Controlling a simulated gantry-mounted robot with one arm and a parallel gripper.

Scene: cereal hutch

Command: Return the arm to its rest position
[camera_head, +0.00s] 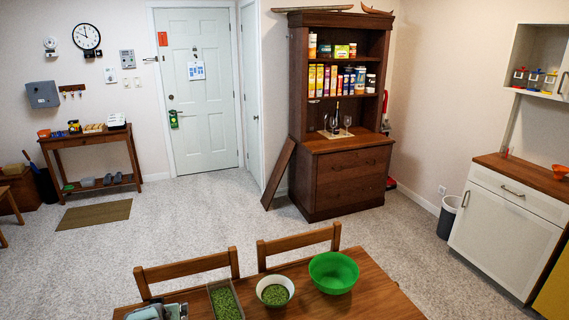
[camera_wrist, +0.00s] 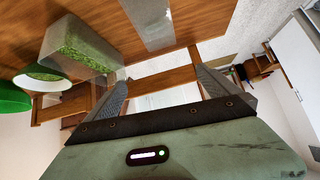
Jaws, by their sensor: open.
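My gripper (camera_wrist: 162,82) is open in the wrist view, with its two grey fingers spread apart and nothing between them. Chair parts and floor show behind the gap. A grey-green part at the bottom edge of the head view, left of the clear container, looks like my gripper or wrist, but it is mostly cut off. The wooden table (camera_head: 375,298) is at the bottom of the head view and fills the top of the tilted wrist view (camera_wrist: 215,18). The rest position itself is not marked in either view.
On the table stand a clear container of green pieces (camera_head: 225,301), a white bowl of green pieces (camera_head: 275,290) and a green bowl (camera_head: 334,272). Two wooden chairs (camera_head: 187,272) (camera_head: 298,246) stand behind it. A brown hutch (camera_head: 342,185) stands farther back. Carpet between is clear.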

